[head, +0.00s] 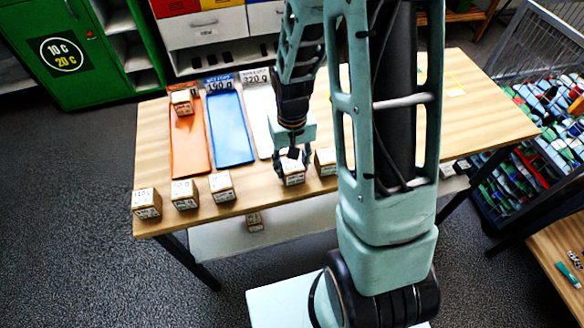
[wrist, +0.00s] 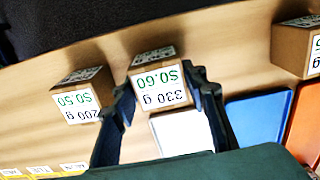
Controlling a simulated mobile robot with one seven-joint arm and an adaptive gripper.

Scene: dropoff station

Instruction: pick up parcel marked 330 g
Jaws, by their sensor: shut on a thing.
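The parcel marked 330 g (wrist: 160,92) is a small brown box with a white label reading $0.60 and 330 g, upside down in the wrist view. It also shows in the head view (head: 292,173) near the front edge of the wooden table (head: 160,152). My gripper (head: 291,158) is over it from above, with its fingers shut on two opposite sides. In the wrist view the two dark fingers of my gripper (wrist: 162,82) flank the parcel. I cannot tell whether its underside touches the table.
A parcel marked 200 g (wrist: 80,96) stands close beside it. Several more parcels (head: 184,195) line the front edge to the left. An orange tray (head: 190,145), a blue tray (head: 230,128) and a white tray (head: 260,118) lie behind. One parcel (head: 182,102) sits on the orange tray.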

